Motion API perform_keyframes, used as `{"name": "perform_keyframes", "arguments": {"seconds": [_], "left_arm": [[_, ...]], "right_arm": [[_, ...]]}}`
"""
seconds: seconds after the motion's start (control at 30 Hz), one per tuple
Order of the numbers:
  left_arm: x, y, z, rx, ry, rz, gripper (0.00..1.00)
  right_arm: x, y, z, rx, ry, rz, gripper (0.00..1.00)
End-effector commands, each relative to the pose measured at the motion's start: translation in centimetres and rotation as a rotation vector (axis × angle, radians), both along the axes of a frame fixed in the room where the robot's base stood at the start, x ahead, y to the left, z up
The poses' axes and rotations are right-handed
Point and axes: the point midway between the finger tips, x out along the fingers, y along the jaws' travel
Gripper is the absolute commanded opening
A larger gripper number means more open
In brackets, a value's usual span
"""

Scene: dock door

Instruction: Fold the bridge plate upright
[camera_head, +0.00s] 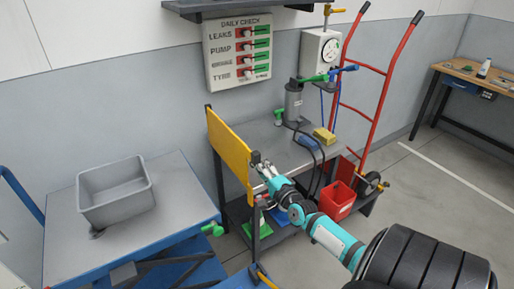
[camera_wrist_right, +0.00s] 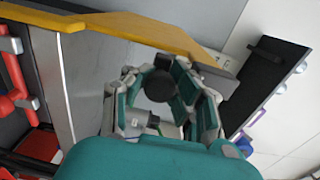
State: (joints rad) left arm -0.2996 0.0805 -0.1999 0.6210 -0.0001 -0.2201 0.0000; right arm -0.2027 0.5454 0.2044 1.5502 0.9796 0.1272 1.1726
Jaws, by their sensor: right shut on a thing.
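The yellow bridge plate (camera_head: 229,150) stands steeply on edge at the left end of the grey bench (camera_head: 262,131), beside the blue lift table. Whether it is fully vertical I cannot tell. My right gripper (camera_head: 262,167) is at the plate's near upper corner, shut on a dark round knob. In the right wrist view, the fingers of my right gripper (camera_wrist_right: 162,95) close around the black knob (camera_wrist_right: 159,86). The plate's yellow edge (camera_wrist_right: 130,28) runs just beyond them. My left gripper is not in view.
The blue lift table (camera_head: 180,205) carries a grey bin (camera_head: 117,192). The bench holds a grey cylinder (camera_head: 293,102) and a yellow block (camera_head: 324,136). Open floor lies farther right.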

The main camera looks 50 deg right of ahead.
Motion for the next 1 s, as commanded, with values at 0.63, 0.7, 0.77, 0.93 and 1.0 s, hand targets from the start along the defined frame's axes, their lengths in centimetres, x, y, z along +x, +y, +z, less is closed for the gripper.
{"name": "perform_keyframes", "arguments": {"seconds": [0.63, 0.7, 0.77, 0.93, 1.0], "left_arm": [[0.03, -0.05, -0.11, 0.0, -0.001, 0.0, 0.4], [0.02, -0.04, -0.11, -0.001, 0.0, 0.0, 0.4], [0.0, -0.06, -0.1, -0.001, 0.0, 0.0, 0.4], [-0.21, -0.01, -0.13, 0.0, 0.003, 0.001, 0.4], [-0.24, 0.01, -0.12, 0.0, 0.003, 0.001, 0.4]], "right_arm": [[-0.3, -0.06, -0.8, 0.015, 0.013, -0.001, 0.45], [-0.26, -0.06, -0.68, 0.015, 0.01, -0.001, 0.5], [-0.23, -0.05, -0.59, 0.014, 0.009, 0.0, 0.5], [-0.21, -0.03, -0.44, 0.012, 0.006, 0.0, 0.5], [-0.48, 0.05, -0.42, 0.012, 0.005, 0.0, 0.5]]}}
